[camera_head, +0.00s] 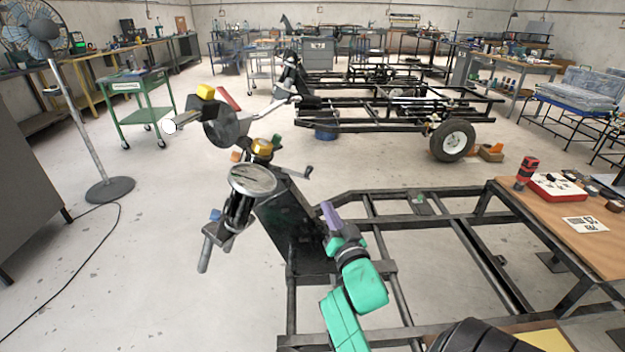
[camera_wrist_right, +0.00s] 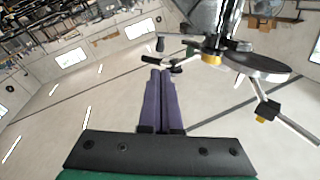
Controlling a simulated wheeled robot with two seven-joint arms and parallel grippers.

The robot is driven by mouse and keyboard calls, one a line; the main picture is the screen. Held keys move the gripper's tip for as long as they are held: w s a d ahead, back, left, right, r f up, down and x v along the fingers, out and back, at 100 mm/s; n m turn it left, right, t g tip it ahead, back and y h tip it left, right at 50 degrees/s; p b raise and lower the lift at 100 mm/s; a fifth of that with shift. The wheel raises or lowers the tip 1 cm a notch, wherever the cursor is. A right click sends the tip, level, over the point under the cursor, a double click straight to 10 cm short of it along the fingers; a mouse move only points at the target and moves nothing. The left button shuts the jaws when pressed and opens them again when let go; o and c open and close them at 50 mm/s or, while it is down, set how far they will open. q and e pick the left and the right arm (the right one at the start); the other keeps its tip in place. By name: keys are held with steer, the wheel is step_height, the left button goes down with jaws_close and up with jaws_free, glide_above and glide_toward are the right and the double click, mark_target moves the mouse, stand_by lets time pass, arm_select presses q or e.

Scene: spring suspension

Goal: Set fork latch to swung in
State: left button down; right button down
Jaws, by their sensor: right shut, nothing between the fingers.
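The suspension fixture (camera_head: 290,230) is a dark tilted plate and post at the corner of a black frame. I cannot tell for sure which piece is the fork latch. My right gripper (camera_head: 327,208), with purple fingers, is shut and empty just right of the plate, below the handle. In the right wrist view its fingers (camera_wrist_right: 161,72) point toward a small dark handle (camera_wrist_right: 178,68), with no clear contact. My left gripper is out of view.
A wooden-topped table (camera_head: 595,244) with a red tray stands at the right. The black frame (camera_head: 410,190) spreads below my right arm. A grey disc (camera_head: 222,127) and yellow block (camera_head: 205,92) stick out at upper left. Open floor (camera_head: 150,250) lies left of the fixture.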

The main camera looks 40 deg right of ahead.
mark_target(310, 171)
steer(key=x, duration=1.3)
steer(key=shift+p, duration=0.3)
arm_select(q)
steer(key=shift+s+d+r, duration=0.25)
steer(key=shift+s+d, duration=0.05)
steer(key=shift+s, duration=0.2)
arm_select(e)
steer(key=shift+s, duration=0.1)
